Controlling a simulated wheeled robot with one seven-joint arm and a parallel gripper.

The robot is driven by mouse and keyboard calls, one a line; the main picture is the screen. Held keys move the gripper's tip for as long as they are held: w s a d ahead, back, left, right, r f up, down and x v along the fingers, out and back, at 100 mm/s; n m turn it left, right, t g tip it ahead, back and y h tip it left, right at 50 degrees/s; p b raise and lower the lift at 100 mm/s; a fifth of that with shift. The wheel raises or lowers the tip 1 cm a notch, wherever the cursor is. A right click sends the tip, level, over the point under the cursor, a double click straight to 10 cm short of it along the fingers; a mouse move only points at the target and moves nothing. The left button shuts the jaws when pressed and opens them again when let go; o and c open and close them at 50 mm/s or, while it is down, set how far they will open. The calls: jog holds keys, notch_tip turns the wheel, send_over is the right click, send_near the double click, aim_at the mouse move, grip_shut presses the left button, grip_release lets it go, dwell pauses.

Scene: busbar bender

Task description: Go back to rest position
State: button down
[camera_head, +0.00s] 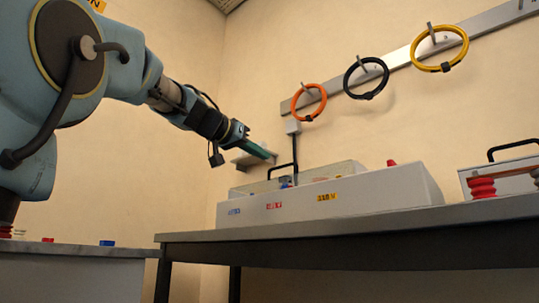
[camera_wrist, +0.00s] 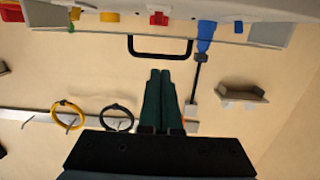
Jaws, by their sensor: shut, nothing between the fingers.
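My gripper (camera_head: 268,154) is at the end of my arm, in the air at the left of the head view. Its two green fingers are shut against each other with nothing between them. In the wrist view the fingers (camera_wrist: 160,74) point up the picture towards a black handle (camera_wrist: 160,55). Below and right of the gripper in the head view, a long white box (camera_head: 340,197) stands on the table (camera_head: 360,220). The gripper appears apart from the box and the handle.
Orange (camera_head: 309,102), black (camera_head: 366,78) and yellow (camera_head: 440,48) rings hang on a wall rail. A small wall shelf (camera_head: 246,161) appears just behind my gripper. Another box (camera_head: 510,175) with a red ribbed post stands at the right. The wall above the gripper is bare.

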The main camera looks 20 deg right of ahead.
jog(key=shift+s+a+f, duration=0.25)
jog(key=shift+s+a, duration=0.05)
jog(key=shift+a, duration=0.2)
jog(key=w+a+f+n+g+y+p, duration=0.1)
jog(key=w+a+f+n+y+p, duration=0.25)
jog(key=f, duration=0.55)
jog(key=w+a+f+n+y+p, duration=0.2)
jog(key=a+f, duration=0.2)
jog(key=f, duration=0.5)
jog(key=w+a+f+n+g+y+p, duration=0.1)
jog(key=w+a+f+n+y+p, duration=0.2)
jog(key=f, duration=0.6)
jog(key=s+a+f+n+g+y+p, duration=0.3)
jog(key=s+a+f+g+y+p, duration=0.4)
jog(key=s+a+f, duration=1.2)
notch_tip(320, 180, up, 36)
jog(key=w+d+t+h+p, duration=0.1)
jog(key=d+t+p, duration=0.1)
jog(key=p, duration=3.6)
jog(key=shift+d, duration=0.2)
